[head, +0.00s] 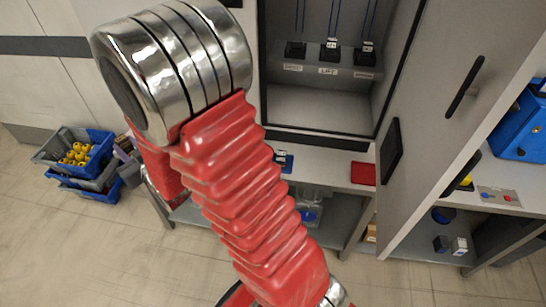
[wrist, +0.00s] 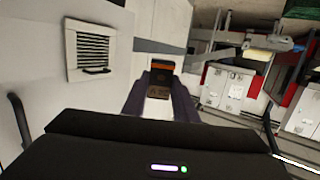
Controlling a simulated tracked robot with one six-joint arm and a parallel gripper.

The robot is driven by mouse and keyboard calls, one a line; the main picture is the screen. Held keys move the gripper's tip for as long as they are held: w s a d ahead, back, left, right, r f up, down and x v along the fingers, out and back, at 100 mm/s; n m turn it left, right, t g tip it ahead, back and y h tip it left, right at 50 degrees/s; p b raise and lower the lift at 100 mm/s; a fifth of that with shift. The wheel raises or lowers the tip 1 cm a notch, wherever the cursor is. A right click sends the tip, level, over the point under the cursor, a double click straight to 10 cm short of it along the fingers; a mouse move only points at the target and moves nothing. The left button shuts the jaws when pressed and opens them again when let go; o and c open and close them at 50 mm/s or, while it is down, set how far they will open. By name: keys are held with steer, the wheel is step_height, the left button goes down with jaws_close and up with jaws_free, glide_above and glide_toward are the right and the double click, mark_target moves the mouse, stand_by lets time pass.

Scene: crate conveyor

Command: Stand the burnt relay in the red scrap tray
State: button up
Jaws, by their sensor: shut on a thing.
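In the wrist view my gripper (wrist: 160,80) is shut on a small block with an orange top and a brownish, marked face, which looks like the relay (wrist: 159,92). I cannot tell burn marks at this size. In the head view the red scrap tray (head: 363,173) lies on the bench below the open cabinet, right of centre, and looks empty. My red arm covers the left-centre of that view. I cannot make out the held block there.
The open cabinet (head: 320,100) holds several dark blocks (head: 331,46) above labels. Its open door (head: 455,110) stands right of the red tray. Stacked crates (head: 100,150) with yellow items stand on the floor at left.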

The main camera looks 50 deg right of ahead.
steer(key=shift+w+a, duration=0.2)
steer(key=shift+w, duration=0.15)
